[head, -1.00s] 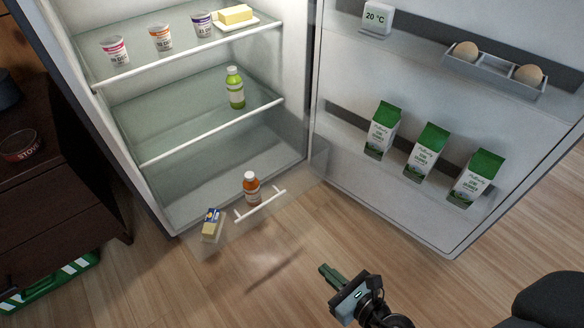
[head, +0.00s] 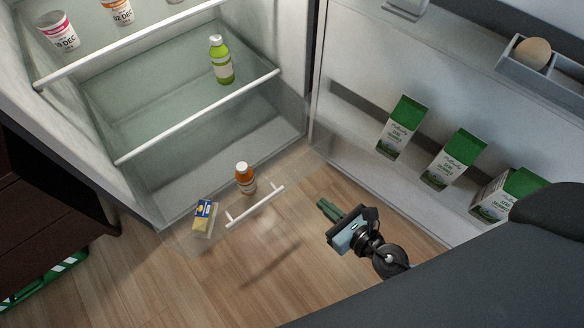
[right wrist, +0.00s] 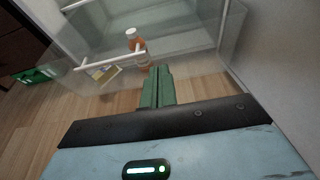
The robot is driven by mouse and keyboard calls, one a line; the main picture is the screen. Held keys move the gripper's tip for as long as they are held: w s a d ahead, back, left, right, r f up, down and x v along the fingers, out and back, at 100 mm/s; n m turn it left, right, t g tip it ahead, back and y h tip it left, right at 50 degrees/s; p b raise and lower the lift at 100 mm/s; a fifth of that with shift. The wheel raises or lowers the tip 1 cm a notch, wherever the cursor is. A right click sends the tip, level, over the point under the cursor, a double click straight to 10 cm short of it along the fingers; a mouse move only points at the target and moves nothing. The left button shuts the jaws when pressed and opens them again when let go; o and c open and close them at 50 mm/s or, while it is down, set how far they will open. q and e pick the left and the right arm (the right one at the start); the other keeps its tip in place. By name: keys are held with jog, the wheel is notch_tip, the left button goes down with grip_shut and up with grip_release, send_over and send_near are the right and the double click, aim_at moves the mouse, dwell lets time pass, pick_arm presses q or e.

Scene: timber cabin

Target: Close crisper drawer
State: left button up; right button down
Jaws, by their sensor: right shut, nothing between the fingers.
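The clear crisper drawer is pulled out at the bottom of the open fridge. Its white bar handle (head: 255,206) runs across its front, and the handle also shows in the right wrist view (right wrist: 110,60). An orange-brown bottle with a white cap (head: 245,178) and a blue-and-yellow pack (head: 203,213) are in the drawer. My right gripper (head: 328,208) is shut and empty, to the right of the handle and apart from it in the head view. In the right wrist view its green fingers (right wrist: 157,88) point toward the drawer front. My left gripper is not in view.
The fridge door stands open at the right with several green-and-white cartons (head: 403,127) on its shelf. A green bottle (head: 221,60) stands on the shelf above the drawer. A dark cabinet (head: 45,215) is at the left. Wooden floor (head: 215,285) in front is clear.

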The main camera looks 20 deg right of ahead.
jog(key=b, duration=0.2)
send_near(284, 168)
notch_tip(284, 168, down, 2)
jog(key=w, duration=0.3)
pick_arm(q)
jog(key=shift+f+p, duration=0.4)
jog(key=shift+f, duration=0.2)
pick_arm(e)
jog(key=shift+w+a+f, duration=0.1)
jog(key=shift+w+a, duration=0.4)
jog(key=shift+w, duration=0.2)
jog(key=shift+w+a, duration=0.45)
jog(key=shift+w, duration=0.3)
